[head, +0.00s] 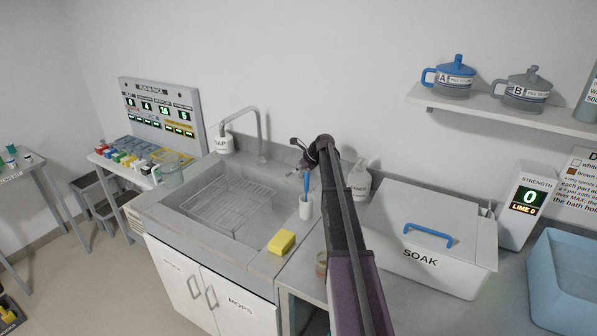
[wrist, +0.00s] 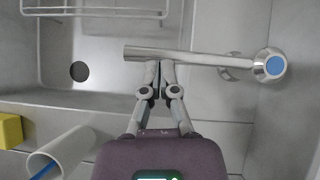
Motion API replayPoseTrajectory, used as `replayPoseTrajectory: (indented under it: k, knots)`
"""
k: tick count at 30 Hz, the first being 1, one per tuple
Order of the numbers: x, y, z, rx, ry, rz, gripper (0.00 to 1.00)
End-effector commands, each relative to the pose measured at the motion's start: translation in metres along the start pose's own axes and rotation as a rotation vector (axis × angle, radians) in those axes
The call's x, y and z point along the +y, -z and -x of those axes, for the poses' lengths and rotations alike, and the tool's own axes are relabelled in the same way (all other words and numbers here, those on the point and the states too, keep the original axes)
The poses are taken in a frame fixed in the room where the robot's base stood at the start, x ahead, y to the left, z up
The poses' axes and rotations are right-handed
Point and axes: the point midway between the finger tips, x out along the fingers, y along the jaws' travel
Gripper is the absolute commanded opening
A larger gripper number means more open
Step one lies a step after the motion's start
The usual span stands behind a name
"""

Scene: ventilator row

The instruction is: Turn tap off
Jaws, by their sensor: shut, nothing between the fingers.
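The chrome tap (head: 258,126) stands at the back of the sink, its spout bent over toward the left; no water stream is visible. In the wrist view, a chrome bar of the tap (wrist: 185,57) runs left from a round, blue-capped end (wrist: 274,66). A smaller chrome part (wrist: 229,66) shows just beside the bar. My gripper (wrist: 160,64) is shut and empty, its tips at the near edge of the bar; I cannot tell whether they touch. In the head view my gripper (head: 298,147) is small and partly unclear, right of the tap.
The sink basin (wrist: 105,84) holds a wire rack (head: 232,207). A white cup (head: 305,210) with a blue-handled brush and a yellow sponge (head: 282,242) stand on the right rim. A white bottle (head: 359,182) and the SOAK box (head: 425,229) are right of my arm.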

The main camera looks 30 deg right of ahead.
Motion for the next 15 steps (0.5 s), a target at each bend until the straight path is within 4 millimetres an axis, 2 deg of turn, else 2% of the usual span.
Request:
replayPoseTrajectory:
  k: [15]
  knots:
    - [-0.003, 0.01, 0.013, 0.0, 0.003, -0.004, 0.0]
